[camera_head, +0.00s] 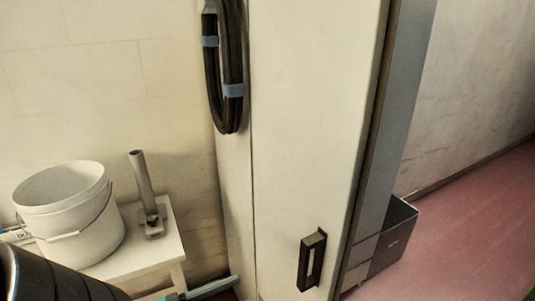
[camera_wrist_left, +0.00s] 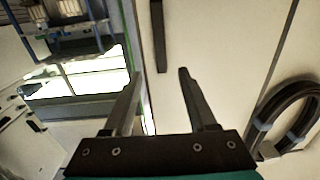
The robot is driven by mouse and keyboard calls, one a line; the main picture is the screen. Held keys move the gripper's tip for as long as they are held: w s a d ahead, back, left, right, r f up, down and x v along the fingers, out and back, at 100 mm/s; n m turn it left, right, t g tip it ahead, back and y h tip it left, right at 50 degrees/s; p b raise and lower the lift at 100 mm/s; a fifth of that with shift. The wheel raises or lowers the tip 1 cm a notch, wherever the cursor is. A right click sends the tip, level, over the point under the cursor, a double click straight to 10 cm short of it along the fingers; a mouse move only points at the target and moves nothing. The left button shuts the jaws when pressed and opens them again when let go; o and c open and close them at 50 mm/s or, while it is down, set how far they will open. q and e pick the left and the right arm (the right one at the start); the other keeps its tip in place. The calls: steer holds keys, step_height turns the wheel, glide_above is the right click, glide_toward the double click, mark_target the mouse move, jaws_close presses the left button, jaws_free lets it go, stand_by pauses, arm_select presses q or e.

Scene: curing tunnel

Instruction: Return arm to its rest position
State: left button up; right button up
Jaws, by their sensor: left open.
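My left gripper (camera_wrist_left: 160,82) shows in the left wrist view with its two dark fingers apart and nothing between them. It points at the pale cabinet (camera_wrist_left: 205,45), near its dark handle (camera_wrist_left: 158,38). In the head view my dark left arm comes in at the bottom left corner. A teal and grey part at the bottom edge may belong to my left gripper, but most of it is cut off. My right gripper is not in view.
The tall cabinet (camera_head: 310,120) with its handle (camera_head: 313,258) fills the middle. Coiled black hose (camera_head: 229,75) hangs beside it. A white bucket (camera_head: 75,220) and a metal post (camera_head: 143,185) stand on a small white table (camera_head: 165,247). A dark box (camera_head: 393,240) sits on pink floor, open at right.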

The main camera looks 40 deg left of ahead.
arm_select(q)
steer(key=s+a+f+n+g+y, duration=0.1)
steer(key=f+g+y, duration=0.1)
steer(key=f, duration=0.8)
steer(key=s+a+f+n+g+y+b, duration=0.1)
steer(key=s+f+n+g+y, duration=0.1)
steer(key=f, duration=0.8)
steer(key=s+a+f+n+g+y, duration=0.1)
steer(key=f+g+y, duration=0.1)
steer(key=f, duration=0.8)
steer(key=s+d+f+m+g, duration=0.1)
steer(key=s+d+f+g, duration=0.4)
steer(key=f, duration=0.5)
steer(key=s+d+f+m+g+b, duration=0.1)
steer(key=s+d+f+m+g, duration=0.1)
steer(key=s+d+f+g, duration=0.3)
steer(key=s+d+f, duration=0.3)
steer(key=s+f, duration=0.1)
steer(key=f, duration=0.1)
steer(key=shift+s+d+h, duration=0.15)
steer(key=shift+s+h, duration=0.15)
steer(key=shift+h, duration=0.1)
